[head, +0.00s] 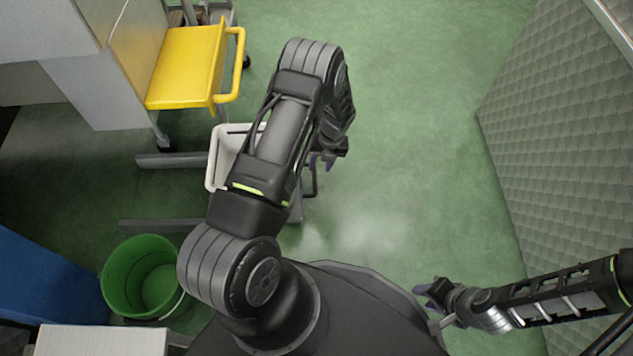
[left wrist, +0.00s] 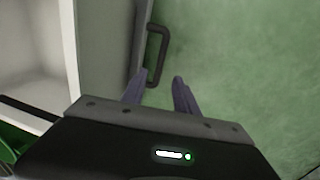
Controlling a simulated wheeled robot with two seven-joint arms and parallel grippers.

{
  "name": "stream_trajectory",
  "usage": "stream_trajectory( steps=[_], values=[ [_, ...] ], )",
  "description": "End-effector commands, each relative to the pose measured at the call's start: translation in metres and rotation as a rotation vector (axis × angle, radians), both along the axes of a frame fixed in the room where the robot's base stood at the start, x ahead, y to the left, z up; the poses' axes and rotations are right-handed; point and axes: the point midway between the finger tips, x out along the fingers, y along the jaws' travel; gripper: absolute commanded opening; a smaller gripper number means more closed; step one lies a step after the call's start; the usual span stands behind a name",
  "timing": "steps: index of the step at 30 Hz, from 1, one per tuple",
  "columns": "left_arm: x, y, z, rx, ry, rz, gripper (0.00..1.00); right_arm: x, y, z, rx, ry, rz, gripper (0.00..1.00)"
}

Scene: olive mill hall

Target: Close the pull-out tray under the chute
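The pull-out tray (head: 213,166) is a pale, open-topped box that stands out from the left, partly hidden under my left arm. In the left wrist view its pale rim (left wrist: 70,60) and grey front are at the left. A dark bar handle (left wrist: 163,50) sits on that front; a bit of it shows in the head view (head: 313,180). My left gripper (head: 325,160) is open, with its fingers (left wrist: 160,85) at the near end of the handle, which shows between the tips. Contact cannot be told. My right gripper (head: 430,297) appears open and empty, away from the tray.
A yellow shelf (head: 185,65) with a yellow handle stands at the upper left. A green bucket (head: 142,277) is on the floor at the lower left, near a blue panel (head: 45,285). A quilted grey block (head: 560,130) stands at the right. The green floor between is clear.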

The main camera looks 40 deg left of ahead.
Motion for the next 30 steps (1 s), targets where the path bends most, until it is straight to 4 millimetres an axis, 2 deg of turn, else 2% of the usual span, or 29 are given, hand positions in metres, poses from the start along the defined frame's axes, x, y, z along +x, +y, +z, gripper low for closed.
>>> stream_trajectory(
  steps=[8,13,24,30],
  values=[
    [-0.001,0.001,0.000,0.005,0.004,-0.008,0.36,0.000,0.000,0.000,0.000,0.000,0.000,0.36],
    [-0.002,0.002,-0.007,0.003,0.004,-0.006,0.36,0.001,0.000,-0.004,0.000,-0.001,0.000,0.36],
    [-0.008,0.009,-0.060,0.003,0.004,-0.005,0.36,0.004,0.001,-0.028,-0.002,-0.010,-0.005,0.36],
    [-0.009,0.012,-0.076,0.004,0.004,-0.004,0.36,0.005,0.001,-0.034,-0.003,-0.014,-0.007,0.36]
  ],
)
